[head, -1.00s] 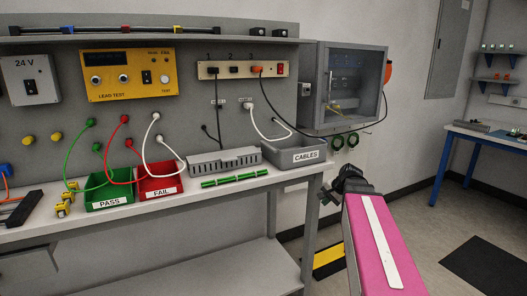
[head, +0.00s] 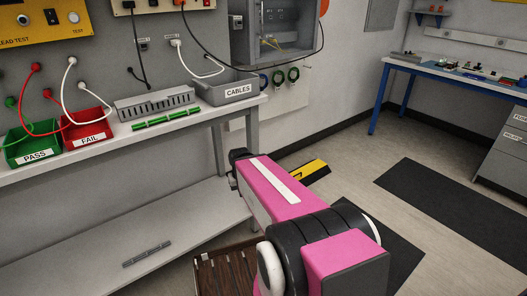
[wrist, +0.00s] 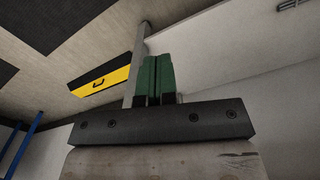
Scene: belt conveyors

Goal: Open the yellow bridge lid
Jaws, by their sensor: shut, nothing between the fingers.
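The yellow bridge lid (head: 308,172) lies low at floor level, just right of the bench's end, with black beside the yellow. My pink arm covers part of it in the head view. In the wrist view the lid (wrist: 112,72) shows to the left as a yellow panel with a small dark handle (wrist: 98,84) and a black side. My gripper (wrist: 153,60) has green fingers, shut and empty. It is to the right of the lid in the wrist view, apart from the handle. In the head view the fingers are not clear behind the dark wrist.
The grey bench (head: 185,126) stands at left with a lower shelf (head: 75,245) and a leg (head: 219,150) near my arm. Black mats (head: 455,205) lie on open floor at right. A blue-legged table (head: 450,70) stands behind.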

